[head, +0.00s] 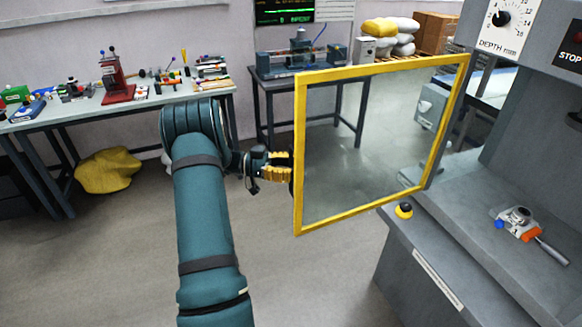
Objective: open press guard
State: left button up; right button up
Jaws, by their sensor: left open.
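The press guard (299,150) is a clear panel in a yellow frame. It stands swung out from the grey press (425,245), with its far right edge at the press side and its free left edge toward my left arm. My left gripper (286,167) is open at the guard's free left edge, about mid-height. Its fingertips are close to the frame or partly behind it, and I cannot tell whether they touch. My right gripper is not in view.
A depth dial (502,18) and a stop panel are on the press's upper part. A tool with a blue knob and orange part (520,225) lies on the press bed. A yellow-black button (403,210) sits on its front ledge. Benches stand behind; the floor (300,285) before the press is clear.

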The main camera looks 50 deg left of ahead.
pick_arm(q)
jog(key=shift+w+d, duration=0.1)
jog(key=shift+w, duration=0.05)
jog(key=shift+r, duration=0.1)
jog(key=v, duration=1.2)
dwell(0.5)
